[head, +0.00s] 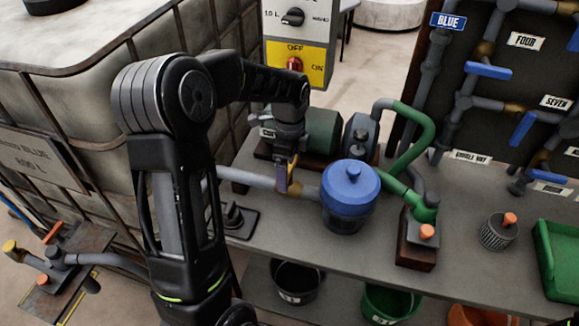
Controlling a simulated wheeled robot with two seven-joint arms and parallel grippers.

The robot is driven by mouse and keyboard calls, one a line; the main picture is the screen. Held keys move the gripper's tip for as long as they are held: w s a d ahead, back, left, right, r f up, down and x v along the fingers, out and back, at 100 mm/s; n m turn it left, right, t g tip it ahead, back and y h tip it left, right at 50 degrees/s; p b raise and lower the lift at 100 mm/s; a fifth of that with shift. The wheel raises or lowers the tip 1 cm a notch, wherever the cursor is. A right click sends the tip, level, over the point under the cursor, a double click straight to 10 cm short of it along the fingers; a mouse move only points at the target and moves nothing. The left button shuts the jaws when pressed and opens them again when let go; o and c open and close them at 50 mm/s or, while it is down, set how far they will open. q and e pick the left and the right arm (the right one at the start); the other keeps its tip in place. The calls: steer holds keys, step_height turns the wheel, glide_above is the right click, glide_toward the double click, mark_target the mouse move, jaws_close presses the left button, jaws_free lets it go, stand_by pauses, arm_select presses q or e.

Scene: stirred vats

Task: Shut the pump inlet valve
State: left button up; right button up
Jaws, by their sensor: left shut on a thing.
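The pump inlet valve (294,190) is a brass-coloured fitting in the grey pipe, just left of the blue-lidded strainer (350,190). Its small bluish-purple handle (282,179) stands up from the fitting, mostly hidden by the gripper. My left gripper (287,164) reaches down from above and is shut on this handle. The fingertips are small in the picture, and the handle's exact angle is hard to tell. The green pump motor (323,132) and grey pump head (360,135) stand behind. My right gripper is out of view.
A caged tank (70,90) fills the left. A control box (297,45) stands behind the gripper. A green hose (420,130), an orange-knobbed fitting (427,232), a mesh cup (498,232) and a green bin (560,260) are right. Buckets (295,280) sit below the bench.

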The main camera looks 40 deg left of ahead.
mark_target(289, 165)
arm_select(q)
steer(key=o, duration=1.1)
steer(key=shift+r, duration=0.1)
step_height(289, 165, up, 8)
steer(key=shift+f, duration=0.2)
